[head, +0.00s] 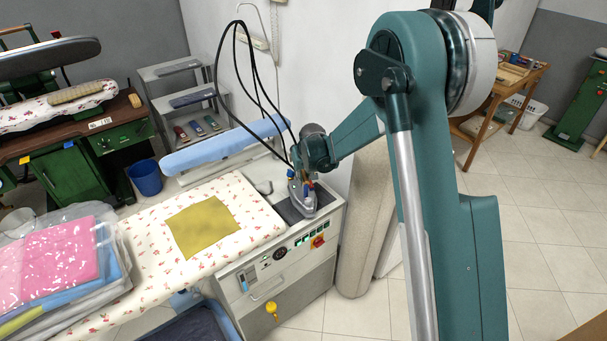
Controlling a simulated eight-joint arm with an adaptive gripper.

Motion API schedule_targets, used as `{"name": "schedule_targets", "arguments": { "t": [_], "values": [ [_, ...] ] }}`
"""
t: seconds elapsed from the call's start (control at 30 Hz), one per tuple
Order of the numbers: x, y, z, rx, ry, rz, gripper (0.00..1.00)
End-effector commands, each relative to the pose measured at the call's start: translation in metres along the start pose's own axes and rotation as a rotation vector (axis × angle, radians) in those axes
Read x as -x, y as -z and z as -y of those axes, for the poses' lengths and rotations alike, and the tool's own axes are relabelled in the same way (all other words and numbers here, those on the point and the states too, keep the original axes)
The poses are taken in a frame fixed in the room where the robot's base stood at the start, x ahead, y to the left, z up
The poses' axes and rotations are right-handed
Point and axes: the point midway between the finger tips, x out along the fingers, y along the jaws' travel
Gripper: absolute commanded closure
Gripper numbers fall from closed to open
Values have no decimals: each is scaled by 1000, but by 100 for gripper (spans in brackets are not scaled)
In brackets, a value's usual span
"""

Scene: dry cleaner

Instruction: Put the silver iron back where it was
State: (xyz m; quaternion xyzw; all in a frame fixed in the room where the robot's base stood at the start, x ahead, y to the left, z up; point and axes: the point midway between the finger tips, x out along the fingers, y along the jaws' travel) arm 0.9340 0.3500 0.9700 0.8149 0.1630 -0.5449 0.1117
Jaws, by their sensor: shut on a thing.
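The silver iron (302,199) is at the right end of the ironing station, by the control panel. My gripper (304,181) reaches down from the upper right and is shut on the iron's upper part; my arm partly hides the grip. The iron is over a dark rest pad (287,212) on the station's top. Whether its sole touches the pad or hangs just above it, I cannot tell. Black cables arch up from near the iron.
The floral ironing board (152,238) holds an olive cloth (202,230) and bagged folded clothes (60,258). A blue padded sleeve board (225,145) stands behind. A beige roll (362,225) stands right of the station.

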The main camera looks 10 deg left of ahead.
Motion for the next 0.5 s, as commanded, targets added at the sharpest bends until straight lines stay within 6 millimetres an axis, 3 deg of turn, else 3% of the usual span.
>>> {"name": "schedule_targets", "arguments": {
  "t": [0.5],
  "values": [
    [-5,-2,0,0,0,-1,100]
  ]
}}
